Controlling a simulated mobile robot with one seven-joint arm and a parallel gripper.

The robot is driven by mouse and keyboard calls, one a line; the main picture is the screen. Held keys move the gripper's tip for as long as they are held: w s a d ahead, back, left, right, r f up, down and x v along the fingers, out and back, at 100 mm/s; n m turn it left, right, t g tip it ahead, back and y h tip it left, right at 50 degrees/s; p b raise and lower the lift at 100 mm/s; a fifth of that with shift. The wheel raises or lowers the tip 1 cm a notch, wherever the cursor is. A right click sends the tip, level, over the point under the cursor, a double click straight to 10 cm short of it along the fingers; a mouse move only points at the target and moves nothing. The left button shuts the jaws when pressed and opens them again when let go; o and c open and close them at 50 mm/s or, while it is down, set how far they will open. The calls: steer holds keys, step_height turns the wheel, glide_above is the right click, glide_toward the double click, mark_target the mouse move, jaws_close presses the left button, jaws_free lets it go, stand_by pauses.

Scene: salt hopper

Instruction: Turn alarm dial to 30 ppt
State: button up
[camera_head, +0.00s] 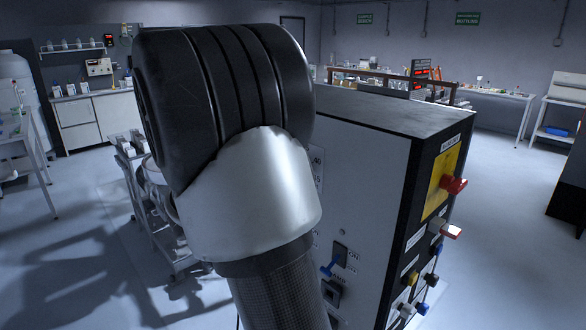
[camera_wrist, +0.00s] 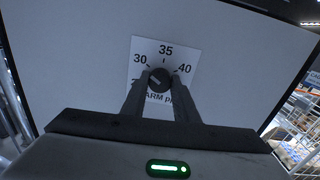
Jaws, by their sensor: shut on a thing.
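The alarm dial (camera_wrist: 160,79) is a small dark round knob on a white label plate (camera_wrist: 187,58) in the wrist view. The plate reads 30, 35 and 40, with "ARM PP" partly covered below and a further number at lower left mostly hidden. A light mark shows on the knob's face, but it is too small to tell exactly where it points. My gripper (camera_wrist: 160,84) has one finger on each side of the knob and is shut on it. In the head view my arm hides the dial and the gripper.
The cabinet (camera_head: 370,165) has a white face with a blue-handled switch (camera_head: 331,266). Its dark side carries a red knob (camera_head: 453,184) on a yellow plate and several coloured switches. Benches with equipment stand along the back. Open floor lies to the right.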

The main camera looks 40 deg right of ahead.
steer(key=o, duration=1.1)
steer(key=shift+c, duration=0.2)
steer(key=s+a+b, duration=0.1)
steer(key=a+b, duration=0.1)
steer(key=a, duration=1.5)
steer(key=shift+s+a, duration=0.2)
steer(key=shift+s, duration=0.2)
steer(key=shift+s, duration=0.1)
